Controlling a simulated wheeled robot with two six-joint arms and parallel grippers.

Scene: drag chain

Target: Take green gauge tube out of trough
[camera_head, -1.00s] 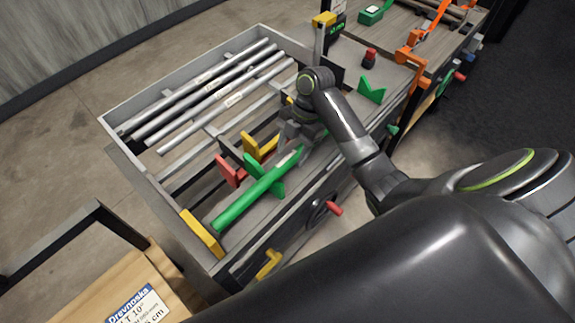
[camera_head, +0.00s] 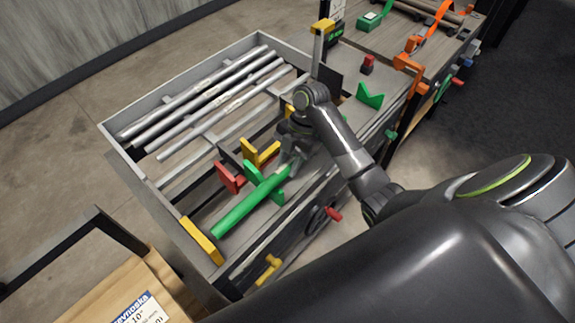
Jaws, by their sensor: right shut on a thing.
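The green gauge tube (camera_head: 240,213) lies slantwise along the trough (camera_head: 222,256) at the front of the bench. Its near end is by a yellow plate (camera_head: 201,240), and its middle passes a green V-shaped support (camera_head: 258,178). My right gripper (camera_head: 289,168) is at the tube's far end and is shut on it. The fingers are small and partly hidden by my own wrist. I cannot tell whether the tube is clear of its support. My left gripper is not in view.
Several grey tubes (camera_head: 205,97) lie in the rack behind. A red bracket (camera_head: 229,178) and a yellow bracket (camera_head: 265,153) stand beside the green support. Another green V-shaped piece (camera_head: 370,96) and a small red block (camera_head: 367,65) are farther right. A wooden box (camera_head: 105,300) is at lower left.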

